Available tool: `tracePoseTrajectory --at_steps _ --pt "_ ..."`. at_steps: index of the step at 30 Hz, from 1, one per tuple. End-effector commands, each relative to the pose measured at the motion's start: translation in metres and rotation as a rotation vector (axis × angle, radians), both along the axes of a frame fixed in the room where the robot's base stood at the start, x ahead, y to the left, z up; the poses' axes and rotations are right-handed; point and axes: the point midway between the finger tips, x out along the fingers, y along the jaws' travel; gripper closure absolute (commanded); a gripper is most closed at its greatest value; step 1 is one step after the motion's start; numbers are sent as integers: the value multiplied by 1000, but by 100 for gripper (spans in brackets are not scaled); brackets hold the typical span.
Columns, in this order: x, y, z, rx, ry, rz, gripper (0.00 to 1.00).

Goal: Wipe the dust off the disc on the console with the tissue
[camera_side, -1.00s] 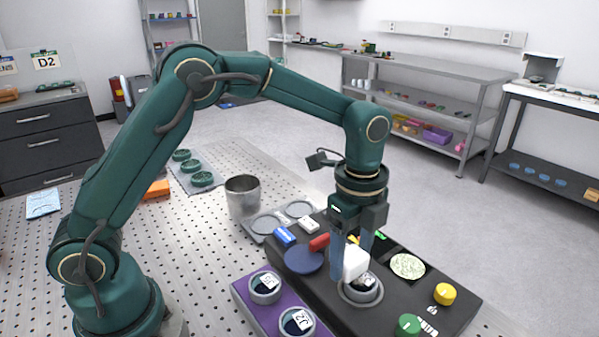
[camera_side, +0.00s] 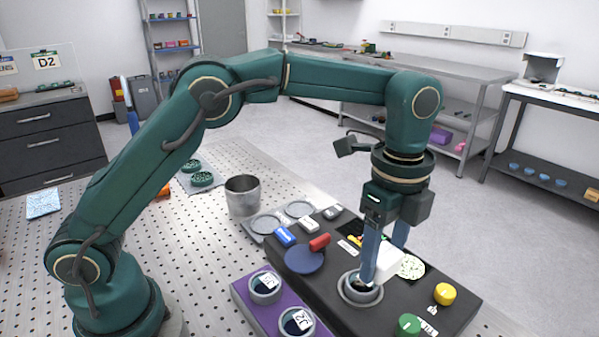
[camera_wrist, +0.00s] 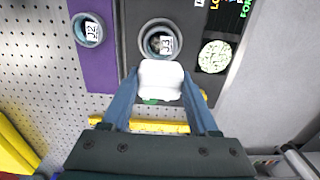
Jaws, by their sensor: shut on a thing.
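My gripper (camera_side: 385,258) is shut on a crumpled white tissue (camera_side: 388,264) and holds it above the black console (camera_side: 325,305). In the wrist view the tissue (camera_wrist: 160,80) sits between my two blue fingers. A dark disc with a "J3" label (camera_wrist: 165,44) lies in a round grey holder (camera_wrist: 147,33) on the console, just beyond the tissue in that view. In the side view a finger and the tissue partly cover this holder (camera_side: 350,297). Whether dust is on the disc is too small to tell.
A pale speckled round pad (camera_side: 412,268), green knob (camera_side: 408,325) and yellow knob (camera_side: 445,293) are on the console. A purple tray (camera_side: 243,298) holds two cups. A metal bin (camera_side: 242,196) stands farther back.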

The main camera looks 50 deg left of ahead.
Motion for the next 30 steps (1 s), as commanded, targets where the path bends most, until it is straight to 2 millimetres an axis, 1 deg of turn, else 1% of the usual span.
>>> tracePoseTrajectory --at_steps 6,12,16,30 --pt "1 0 20 -1 -3 0 92" --pt "0 0 35 0 -1 0 92" --pt "0 0 38 0 0 0 92" --pt "0 1 37 0 0 2 92"
